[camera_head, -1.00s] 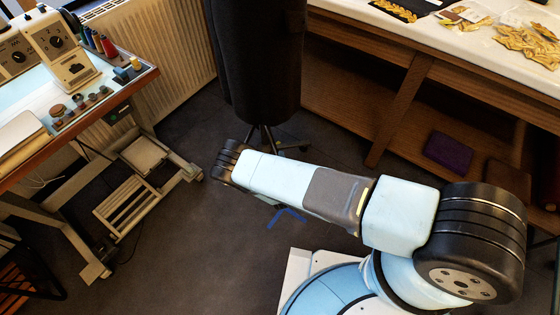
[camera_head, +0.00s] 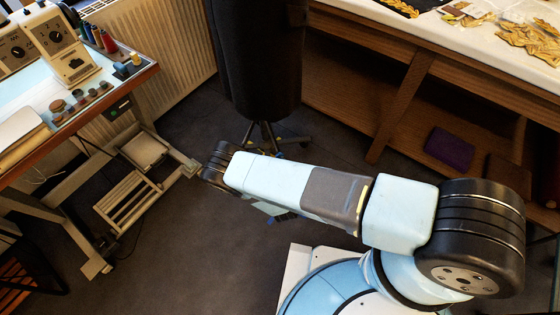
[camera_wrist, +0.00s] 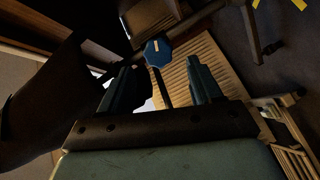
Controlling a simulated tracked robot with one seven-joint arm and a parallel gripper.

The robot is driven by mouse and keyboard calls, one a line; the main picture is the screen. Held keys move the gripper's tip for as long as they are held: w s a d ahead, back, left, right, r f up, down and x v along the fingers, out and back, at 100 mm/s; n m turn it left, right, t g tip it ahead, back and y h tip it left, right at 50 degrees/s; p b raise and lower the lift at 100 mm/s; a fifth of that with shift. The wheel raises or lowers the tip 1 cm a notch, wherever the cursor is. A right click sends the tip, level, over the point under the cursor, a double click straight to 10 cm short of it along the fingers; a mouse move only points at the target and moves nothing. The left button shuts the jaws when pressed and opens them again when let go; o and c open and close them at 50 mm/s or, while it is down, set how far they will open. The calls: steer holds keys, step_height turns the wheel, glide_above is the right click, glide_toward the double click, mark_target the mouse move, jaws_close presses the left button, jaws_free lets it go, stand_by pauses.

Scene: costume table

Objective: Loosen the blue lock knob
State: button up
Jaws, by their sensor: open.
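The blue lock knob (camera_wrist: 157,52) shows in the wrist view as a dark blue octagon with a pale mark on it. It lies at the upper middle, just beyond my fingertips and between their lines. My gripper (camera_wrist: 163,75) is open, with one dark finger on each side and nothing held. I cannot tell whether a finger touches the knob. In the head view I cannot make out the knob, and my arm hides the gripper.
A black dress form (camera_head: 258,60) stands on a legged base behind my arm. A sewing table (camera_head: 130,85) with a white machine is at left. A wooden workbench (camera_head: 415,100) runs along the right. A slatted wooden piece (camera_wrist: 205,75) lies beyond my fingers. Open floor surrounds my arm.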

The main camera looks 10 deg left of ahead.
steer(key=v, duration=0.6)
steer(key=shift+s, duration=0.35)
steer(key=shift+d, duration=0.1)
